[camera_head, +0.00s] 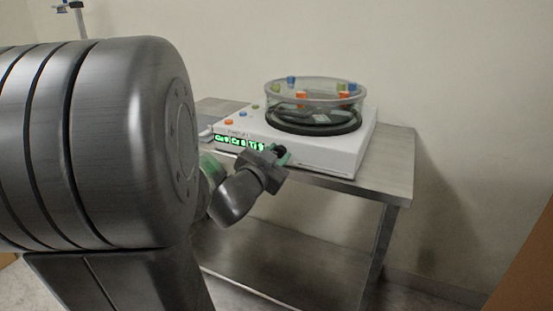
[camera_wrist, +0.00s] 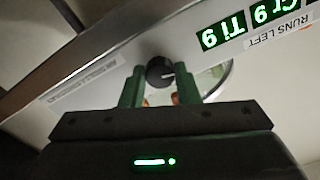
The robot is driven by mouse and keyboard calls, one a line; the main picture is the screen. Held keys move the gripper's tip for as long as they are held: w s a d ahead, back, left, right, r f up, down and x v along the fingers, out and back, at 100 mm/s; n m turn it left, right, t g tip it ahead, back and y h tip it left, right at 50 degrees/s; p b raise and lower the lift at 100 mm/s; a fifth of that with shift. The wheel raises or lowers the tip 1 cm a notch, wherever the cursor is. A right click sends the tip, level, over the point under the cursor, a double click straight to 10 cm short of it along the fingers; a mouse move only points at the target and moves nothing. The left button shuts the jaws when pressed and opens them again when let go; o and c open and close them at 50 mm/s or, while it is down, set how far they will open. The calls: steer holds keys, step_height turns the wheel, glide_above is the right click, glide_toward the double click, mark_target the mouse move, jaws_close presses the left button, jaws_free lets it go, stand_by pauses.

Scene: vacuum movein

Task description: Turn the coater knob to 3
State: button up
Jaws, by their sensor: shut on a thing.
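The coater is a white box (camera_head: 345,152) on a metal table, with a clear round chamber (camera_head: 318,92) on a dark ring on top. Its black knob (camera_wrist: 160,72) is on the front face, with a white pointer line toward the right in the wrist view. My gripper (camera_head: 281,154) is at the coater's front face in the head view. In the wrist view the green fingers of my gripper (camera_wrist: 160,88) are on either side of the knob, shut on it. The numbers around the knob cannot be read; my gripper hides part of that area.
Coloured blocks lie in the chamber. The table (camera_head: 390,182) has bare room at its right; a wall is behind.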

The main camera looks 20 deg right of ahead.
steer(key=m+b, duration=0.4)
steer(key=m, duration=0.7)
steer(key=shift+b, duration=0.3)
steer(key=shift+m, duration=0.3)
steer(key=o, duration=1)
steer(key=shift+c, duration=0.2)
